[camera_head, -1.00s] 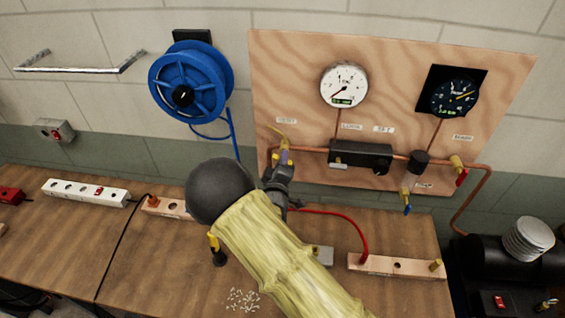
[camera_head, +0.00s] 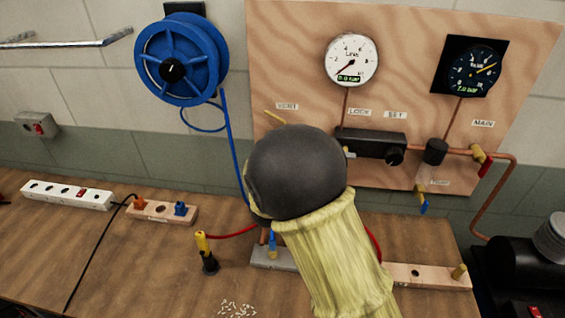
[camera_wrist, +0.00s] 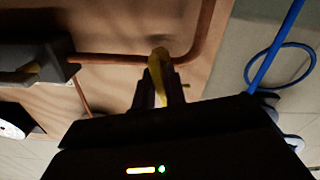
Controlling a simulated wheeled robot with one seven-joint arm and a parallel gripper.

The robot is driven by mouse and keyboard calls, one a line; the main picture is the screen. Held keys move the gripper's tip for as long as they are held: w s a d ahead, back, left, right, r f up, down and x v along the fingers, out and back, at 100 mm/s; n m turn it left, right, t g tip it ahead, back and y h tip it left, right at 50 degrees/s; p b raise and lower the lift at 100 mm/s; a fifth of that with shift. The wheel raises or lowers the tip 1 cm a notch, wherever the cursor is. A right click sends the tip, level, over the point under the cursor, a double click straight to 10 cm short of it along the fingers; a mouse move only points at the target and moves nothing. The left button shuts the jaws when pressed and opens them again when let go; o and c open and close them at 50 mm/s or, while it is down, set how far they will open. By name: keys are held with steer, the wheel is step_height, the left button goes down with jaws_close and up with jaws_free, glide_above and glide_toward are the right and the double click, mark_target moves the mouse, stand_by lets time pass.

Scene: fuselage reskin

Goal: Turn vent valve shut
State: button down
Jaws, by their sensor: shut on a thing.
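The vent valve's yellow handle (camera_wrist: 157,65) stands between the two fingers of my gripper (camera_wrist: 160,88) in the wrist view, beside a copper pipe. The fingers are shut on it. In the head view, a yellow tip of the handle (camera_head: 274,117) shows just below the VENT label (camera_head: 287,106) on the wooden panel (camera_head: 290,60). The dark round joint of my arm hides the valve body and my gripper there.
A white gauge (camera_head: 351,60) and a dark gauge (camera_head: 474,67) are on the panel. Below them are a black regulator block (camera_head: 372,145) and a red-handled main valve (camera_head: 484,165). A blue hose reel (camera_head: 181,61) hangs at left. A yellow-black tool (camera_head: 206,253) stands on the bench.

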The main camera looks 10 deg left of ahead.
steer(key=shift+f+m+b, duration=0.1)
steer(key=shift+m+b, duration=1.6)
steer(key=shift+b, duration=0.25)
steer(key=c, duration=1.5)
jaws_free()
steer(key=shift+s, duration=0.1)
steer(key=s+b, duration=0.1)
steer(key=s, duration=0.4)
steer(key=s+b, duration=0.1)
steer(key=s, duration=0.5)
steer(key=s+d+b, duration=0.1)
steer(key=s, duration=0.5)
steer(key=shift+s+b, duration=0.1)
steer(key=shift+b, duration=0.2)
